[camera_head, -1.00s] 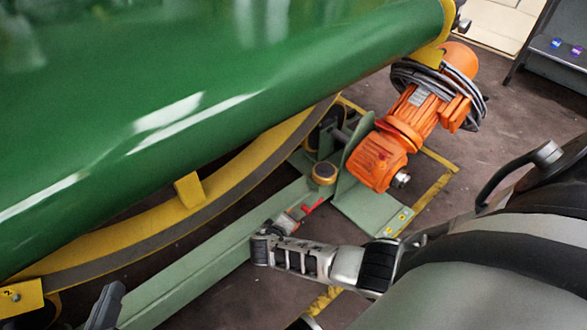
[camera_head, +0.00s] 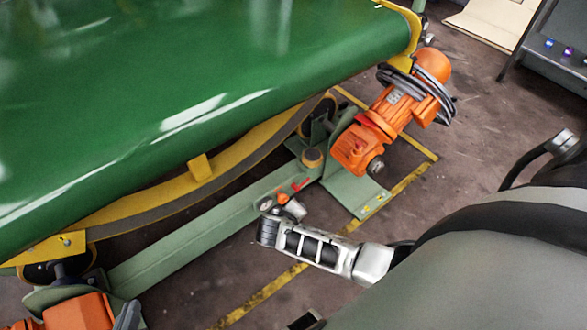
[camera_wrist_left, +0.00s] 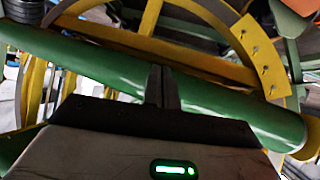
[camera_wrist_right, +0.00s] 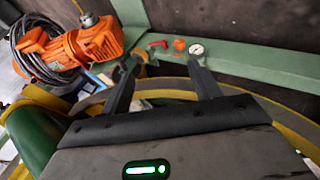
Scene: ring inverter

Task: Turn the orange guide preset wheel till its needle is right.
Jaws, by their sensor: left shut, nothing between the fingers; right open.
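The orange wheel (camera_wrist_right: 179,44) is a small round knob on the green beam (camera_wrist_right: 255,68), in the right wrist view. A white round gauge (camera_wrist_right: 197,49) sits just right of it; its needle is too small to read. In the head view the orange wheel (camera_head: 283,198) is tiny and close to my right arm. My right gripper (camera_wrist_right: 161,66) is open and empty, fingers pointing toward the beam, apart from the wheel. My left gripper (camera_wrist_left: 161,70) is shut and empty in front of a green roller. In the head view a dark part of the left gripper (camera_head: 128,315) shows at bottom left.
A red lever (camera_wrist_right: 158,43) is beside the wheel. An orange motor (camera_head: 375,125) with coiled cable stands at the beam's far end; another orange motor (camera_head: 78,312) is lower left. The large green drum (camera_head: 180,80) and yellow ring (camera_head: 200,168) overhang the beam.

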